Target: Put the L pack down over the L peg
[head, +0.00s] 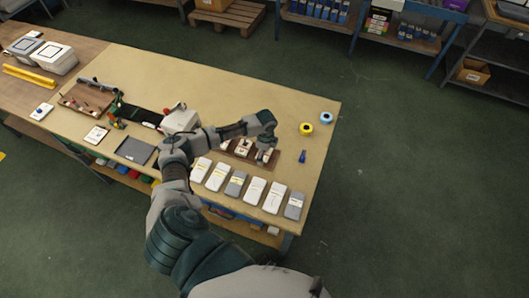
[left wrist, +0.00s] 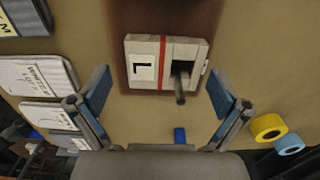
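A white block marked L (left wrist: 145,68), with a red stripe beside the letter, lies on a brown board (left wrist: 115,25) in the left wrist view. A dark peg (left wrist: 180,88) sticks up through or in front of its square opening; how deep the block sits around it is hard to tell. My left gripper (left wrist: 158,112) is open and empty, its two blue-padded fingers apart on either side of the block and not touching it. In the head view my left gripper (head: 265,152) is over the right part of the board (head: 236,157). My right gripper is not in view.
A row of several white and grey packs (head: 256,191) lies along the near table edge. A yellow roll (head: 306,129), a blue roll (head: 326,117) and a small blue object (head: 302,156) stand to the right. The table's far middle (head: 230,95) is clear.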

